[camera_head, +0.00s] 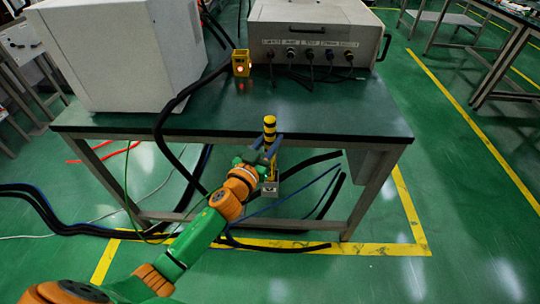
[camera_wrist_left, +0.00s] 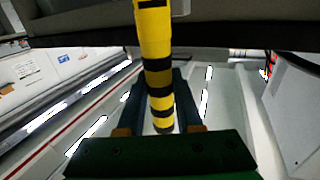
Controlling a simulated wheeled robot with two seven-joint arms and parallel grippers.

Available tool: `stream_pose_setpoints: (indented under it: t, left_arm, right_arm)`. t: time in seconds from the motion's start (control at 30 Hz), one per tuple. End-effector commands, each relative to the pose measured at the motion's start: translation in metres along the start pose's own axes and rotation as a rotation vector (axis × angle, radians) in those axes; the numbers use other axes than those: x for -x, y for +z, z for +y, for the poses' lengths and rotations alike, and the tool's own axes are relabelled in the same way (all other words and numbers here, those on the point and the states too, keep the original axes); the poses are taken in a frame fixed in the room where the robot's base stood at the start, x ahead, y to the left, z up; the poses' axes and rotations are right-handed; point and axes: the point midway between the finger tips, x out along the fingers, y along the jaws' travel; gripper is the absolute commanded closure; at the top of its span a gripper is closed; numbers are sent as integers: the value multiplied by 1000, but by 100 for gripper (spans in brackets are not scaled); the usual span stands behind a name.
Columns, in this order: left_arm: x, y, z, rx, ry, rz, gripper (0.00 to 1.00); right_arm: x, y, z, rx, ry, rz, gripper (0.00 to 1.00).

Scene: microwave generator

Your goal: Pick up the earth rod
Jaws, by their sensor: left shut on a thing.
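The earth rod (camera_head: 269,127) is a black-and-yellow striped rod, upright at the front edge of the table in the head view. My left gripper (camera_head: 266,148) is shut on it, with the upper part of the rod showing above the fingers. In the left wrist view the rod (camera_wrist_left: 155,45) runs between the two fingers of my left gripper (camera_wrist_left: 160,100). A small grey block (camera_head: 270,188) shows just below the gripper; I cannot tell if it belongs to the rod. My right gripper is not in view.
The green-topped table (camera_head: 330,110) carries a white cabinet (camera_head: 120,50), a grey instrument box (camera_head: 315,32) with cables and a small yellow box (camera_head: 241,63) with a lit red light. Black hoses (camera_head: 180,100) hang over the table's front edge. The table's right front is clear.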

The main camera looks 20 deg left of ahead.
Motion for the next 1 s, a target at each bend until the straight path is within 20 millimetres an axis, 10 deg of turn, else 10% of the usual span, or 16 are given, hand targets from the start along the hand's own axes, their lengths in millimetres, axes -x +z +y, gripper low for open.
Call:
stream_pose_setpoints:
  t: [0.37, 1.0]
  left_arm:
    - [0, -5, 0, 0, 0, 0, 100]
    - [0, -128, 0, 1, 0, 0, 100]
  right_arm:
    - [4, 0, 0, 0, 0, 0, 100]
    - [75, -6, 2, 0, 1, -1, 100]
